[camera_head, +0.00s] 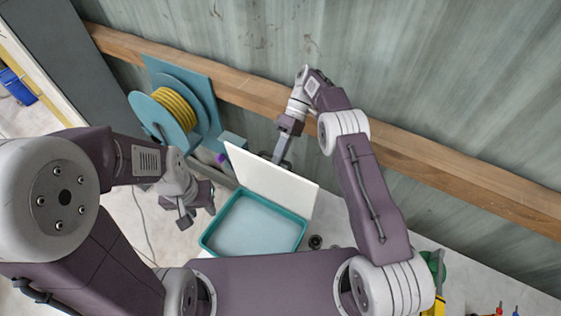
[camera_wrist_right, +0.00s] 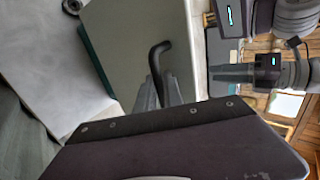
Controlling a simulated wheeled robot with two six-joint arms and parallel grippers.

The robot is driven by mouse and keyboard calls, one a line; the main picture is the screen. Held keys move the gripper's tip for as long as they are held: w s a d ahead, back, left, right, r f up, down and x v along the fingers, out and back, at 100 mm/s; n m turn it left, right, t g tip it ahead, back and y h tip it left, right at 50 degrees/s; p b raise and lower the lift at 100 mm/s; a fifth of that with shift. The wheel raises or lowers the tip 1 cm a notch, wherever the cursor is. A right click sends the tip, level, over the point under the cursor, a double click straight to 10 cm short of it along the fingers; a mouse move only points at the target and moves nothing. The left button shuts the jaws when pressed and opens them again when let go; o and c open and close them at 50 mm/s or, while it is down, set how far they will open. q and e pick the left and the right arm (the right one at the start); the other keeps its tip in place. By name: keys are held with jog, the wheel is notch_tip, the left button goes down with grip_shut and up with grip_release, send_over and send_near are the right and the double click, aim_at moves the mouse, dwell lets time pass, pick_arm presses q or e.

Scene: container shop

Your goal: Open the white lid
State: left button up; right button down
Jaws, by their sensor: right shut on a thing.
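The white lid (camera_head: 272,182) stands raised and tilted along the back edge of a teal-rimmed container (camera_head: 207,232). The container's inside is pale and looks empty. My right gripper (camera_head: 280,160) is behind the lid, its fingertips partly hidden by it. In the right wrist view, its fingers (camera_wrist_right: 158,92) are shut on a dark curved handle (camera_wrist_right: 156,58) in front of the lid's pale grey-looking face (camera_wrist_right: 125,45). My left gripper (camera_head: 186,217) hangs left of the container, apart from it; it also shows in the right wrist view (camera_wrist_right: 225,73). Its finger opening is not clear.
A teal reel with yellow cord (camera_head: 175,108) stands at the back left, near the wooden rail (camera_head: 240,88) on the wall. A small purple item (camera_head: 221,158) and small dark round parts (camera_head: 315,242) lie near the container. A green and yellow item (camera_head: 437,270) is at right.

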jog(key=shift+w+d+f, duration=0.1)
jog(key=shift+w+f, duration=0.1)
jog(key=shift+w+d, duration=0.15)
jog(key=shift+w, duration=0.15)
